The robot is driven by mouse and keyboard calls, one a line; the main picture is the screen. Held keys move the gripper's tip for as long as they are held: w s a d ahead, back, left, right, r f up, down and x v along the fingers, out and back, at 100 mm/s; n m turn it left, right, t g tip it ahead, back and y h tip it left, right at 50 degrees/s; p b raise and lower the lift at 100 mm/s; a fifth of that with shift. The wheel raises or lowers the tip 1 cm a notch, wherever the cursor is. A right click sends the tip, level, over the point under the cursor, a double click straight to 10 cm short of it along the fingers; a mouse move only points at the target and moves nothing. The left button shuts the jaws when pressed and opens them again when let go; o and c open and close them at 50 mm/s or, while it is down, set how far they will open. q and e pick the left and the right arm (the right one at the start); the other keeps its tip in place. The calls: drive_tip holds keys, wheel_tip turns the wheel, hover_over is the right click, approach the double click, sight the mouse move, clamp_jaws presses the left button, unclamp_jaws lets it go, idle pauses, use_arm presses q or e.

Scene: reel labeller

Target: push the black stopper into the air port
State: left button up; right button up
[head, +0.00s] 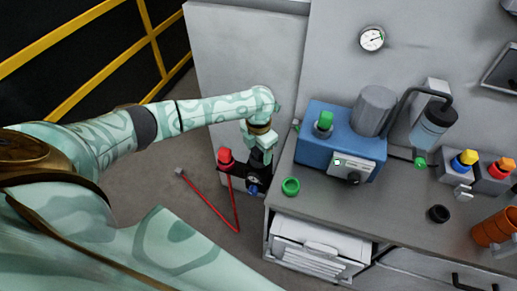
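My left gripper (259,159) points down at the left end of the bench, over a black bracket (238,180) with a red knob (226,157) and a blue knob (253,189). Its fingertips are small and partly merge with the dark bracket, so I cannot tell whether they are open or hold anything. A short black round piece with a hollow top (439,214) stands on the bench at the right; it may be the stopper, but I cannot be sure. I cannot make out which opening is the air port. My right gripper is not in view.
A blue machine (314,145) with a grey cylinder (374,109) stands at the back of the bench (400,205). A green ring (290,187) lies near its left edge. An orange cup (492,230) is at right. A red cord (207,202) hangs at left.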

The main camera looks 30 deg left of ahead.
use_arm(q)
wheel_tip(320, 180, up, 16)
drive_tip(key=p, duration=0.3)
drive_tip(key=shift+r+p, duration=0.2)
drive_tip(key=shift+p, duration=0.1)
drive_tip(key=shift+f, duration=0.1)
